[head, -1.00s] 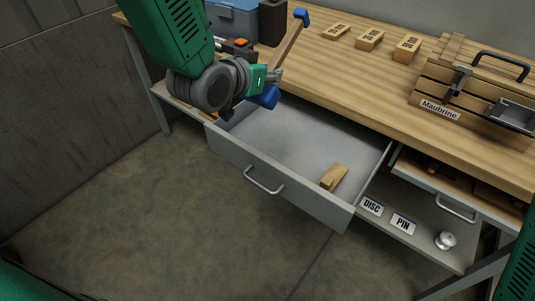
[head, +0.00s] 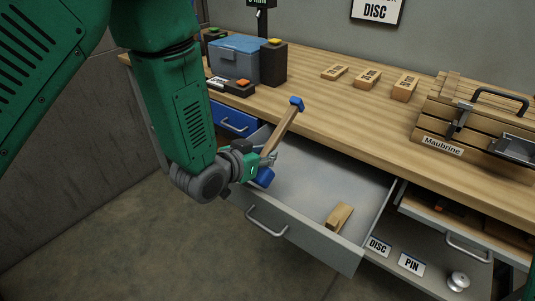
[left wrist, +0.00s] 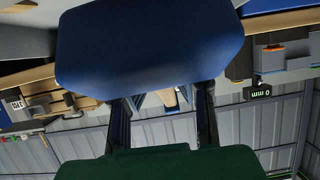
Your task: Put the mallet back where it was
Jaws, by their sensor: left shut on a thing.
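The mallet (head: 284,130) has a wooden handle and blue parts at both ends. My left gripper (head: 268,159) is shut on it near its lower blue end (head: 264,177). The mallet is tilted, its upper blue end up and to the right. It appears over the left part of an open grey drawer (head: 315,186); its exact height above the drawer cannot be told. In the left wrist view a large blue block of the mallet (left wrist: 150,45) fills the upper middle and hides much behind it. My right gripper is not in view.
A wooden block (head: 339,217) lies in the drawer near its front right; the rest of the drawer floor looks bare. The wooden bench top (head: 340,110) holds a blue toolbox (head: 238,58), small wooden blocks and a Maubrine rack (head: 450,140). DISC and PIN labels mark a lower shelf.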

